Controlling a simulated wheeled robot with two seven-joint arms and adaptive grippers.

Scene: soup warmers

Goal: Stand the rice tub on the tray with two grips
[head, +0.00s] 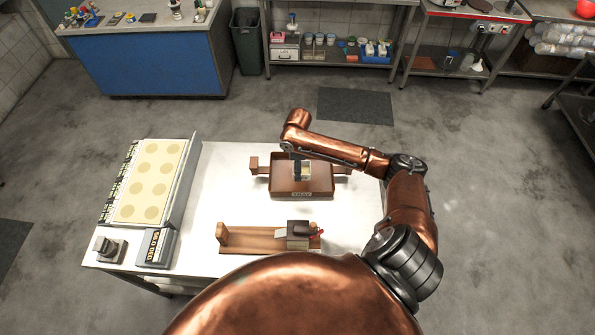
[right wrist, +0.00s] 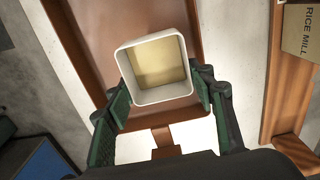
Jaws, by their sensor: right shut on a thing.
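The rice tub (right wrist: 154,68) is a white, square, open tub with a pale yellowish inside. In the right wrist view its mouth faces the camera. My right gripper (right wrist: 160,94) is shut on it, a green-padded finger on each side. In the head view the tub (head: 306,173) shows small over the brown tray (head: 280,189), partly hidden by the gripper. The tray (right wrist: 90,60) also lies behind the tub in the right wrist view. I cannot tell whether the tub touches the tray floor. My left gripper is not in view.
A wooden stand (head: 254,236) with a dark-topped box (head: 298,229) is nearer me on the white table. The right wrist view shows a box labelled RICE MILL (right wrist: 302,32). A panel with pale round spots (head: 155,180) stands at left. Bare tabletop lies between.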

